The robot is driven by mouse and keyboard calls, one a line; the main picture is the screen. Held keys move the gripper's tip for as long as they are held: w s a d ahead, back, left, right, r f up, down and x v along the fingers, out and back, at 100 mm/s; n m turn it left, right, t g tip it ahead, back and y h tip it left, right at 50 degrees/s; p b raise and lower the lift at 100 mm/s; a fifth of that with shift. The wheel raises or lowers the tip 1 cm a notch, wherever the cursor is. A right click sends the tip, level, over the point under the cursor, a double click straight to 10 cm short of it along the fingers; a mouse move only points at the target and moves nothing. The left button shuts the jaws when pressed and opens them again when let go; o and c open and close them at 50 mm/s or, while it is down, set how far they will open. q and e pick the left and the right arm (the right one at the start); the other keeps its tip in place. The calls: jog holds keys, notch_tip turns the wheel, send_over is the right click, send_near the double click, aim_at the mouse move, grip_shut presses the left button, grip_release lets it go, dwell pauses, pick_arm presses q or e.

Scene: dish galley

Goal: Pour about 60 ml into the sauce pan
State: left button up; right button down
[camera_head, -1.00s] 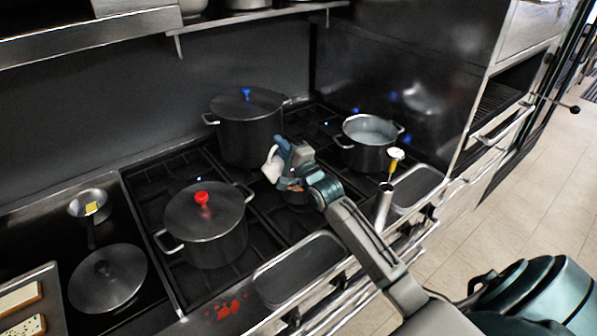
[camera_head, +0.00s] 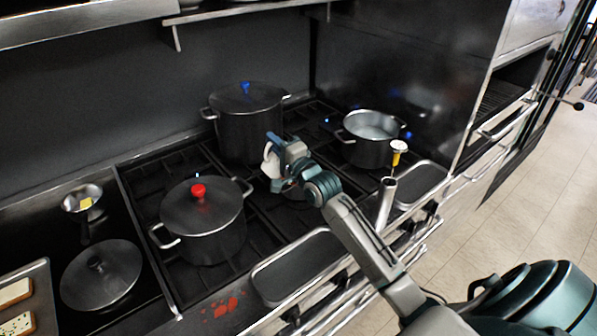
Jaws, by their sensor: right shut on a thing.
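My right gripper (camera_head: 279,154) reaches in from the lower right over the middle of the stove. It is shut on a small white vessel (camera_head: 268,160), mostly hidden behind the gripper, so its tilt and contents cannot be told. Below the gripper is a small dark pan (camera_head: 293,193), probably the sauce pan, largely covered by my wrist. Its contents are hidden, and no stream of liquid can be made out. My left gripper is not in view.
A red-knobbed lidded pot (camera_head: 203,235) stands front left, a blue-knobbed lidded pot (camera_head: 250,135) behind, and an open pot (camera_head: 370,152) at the right rear. A metal cylinder (camera_head: 385,203) with a yellow-handled tool stands right of my arm. Red spots (camera_head: 222,305) mark the front edge.

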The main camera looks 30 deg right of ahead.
jog(key=shift+a+r+n+b, duration=0.15)
jog(key=shift+a+n+b, duration=0.3)
jog(key=shift+n, duration=0.55)
jog(key=a+n, duration=0.1)
jog(key=n, duration=0.1)
jog(key=shift+a+r+n+g+y+b, duration=0.1)
jog(key=shift+a+n+g+y+b, duration=0.2)
jog(key=shift+a+n+b, duration=0.1)
jog(key=shift+a+f+n+g+y+b, duration=0.25)
jog(key=shift+a+f+n, duration=0.35)
jog(key=shift+a+n, duration=0.65)
jog(key=shift+a+f+n+g+b, duration=0.2)
jog(key=shift+a+f+n+b, duration=0.3)
jog(key=shift+a+n, duration=0.75)
jog(key=shift+a+f+n+g+y+b, duration=0.15)
jog(key=shift+a+f+n+g+b, duration=0.15)
jog(key=shift+a+f+n, duration=0.65)
jog(key=shift+r+n, duration=0.35)
jog(key=shift+n, duration=0.1)
